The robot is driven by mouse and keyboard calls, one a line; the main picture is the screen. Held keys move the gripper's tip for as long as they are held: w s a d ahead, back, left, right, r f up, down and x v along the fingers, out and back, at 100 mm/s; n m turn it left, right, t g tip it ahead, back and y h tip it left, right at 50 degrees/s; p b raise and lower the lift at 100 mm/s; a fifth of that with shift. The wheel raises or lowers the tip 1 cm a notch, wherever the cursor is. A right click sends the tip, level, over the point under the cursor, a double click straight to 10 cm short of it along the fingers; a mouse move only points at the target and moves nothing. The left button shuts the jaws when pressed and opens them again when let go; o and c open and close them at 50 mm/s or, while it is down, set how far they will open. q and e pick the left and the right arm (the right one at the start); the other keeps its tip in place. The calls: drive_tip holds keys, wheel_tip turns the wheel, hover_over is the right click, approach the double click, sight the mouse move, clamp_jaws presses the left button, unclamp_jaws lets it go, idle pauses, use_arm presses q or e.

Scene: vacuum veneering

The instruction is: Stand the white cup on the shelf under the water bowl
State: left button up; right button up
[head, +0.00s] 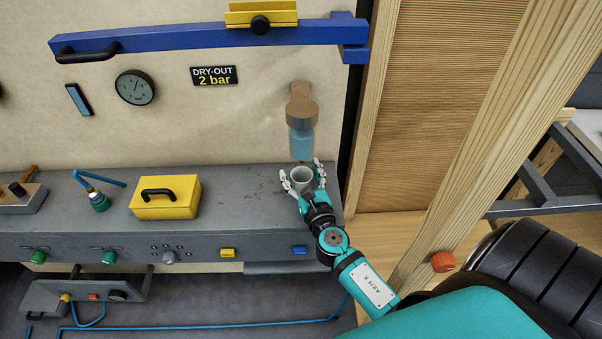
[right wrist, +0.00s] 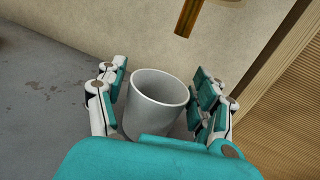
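The white cup (head: 301,176) is upright at the right end of the grey shelf (head: 250,185), below the brown wall fixture (head: 301,112) with a clear blue vessel (head: 302,143), which looks like the water bowl. My right gripper (head: 305,179) is around the cup, a finger on each side. In the right wrist view the cup (right wrist: 159,98) sits between the spread fingers, with a narrow gap showing at the right finger. The cup's base is hidden by my gripper, so its contact with the shelf is not clear. My left gripper is not in view.
A yellow box (head: 166,197) with a black handle and a green-based nozzle (head: 99,201) stand farther left on the shelf. A blue bar (head: 200,36) runs across the wall above. A wooden post (head: 480,150) rises to the right. The shelf between box and cup is clear.

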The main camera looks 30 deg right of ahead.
drive_tip(key=shift+r, duration=0.25)
drive_tip(key=shift+s+a+f, duration=0.1)
drive_tip(key=shift+s+f, duration=0.05)
drive_tip(key=shift+s, duration=0.15)
drive_tip(key=b+v, duration=0.2)
drive_tip(key=v, duration=0.8)
drive_tip(key=shift+s+a+b, duration=0.1)
drive_tip(key=shift+s+b, duration=0.2)
drive_tip(key=shift+b, duration=0.1)
drive_tip(key=shift+s+a, duration=0.1)
drive_tip(key=shift+s, duration=0.3)
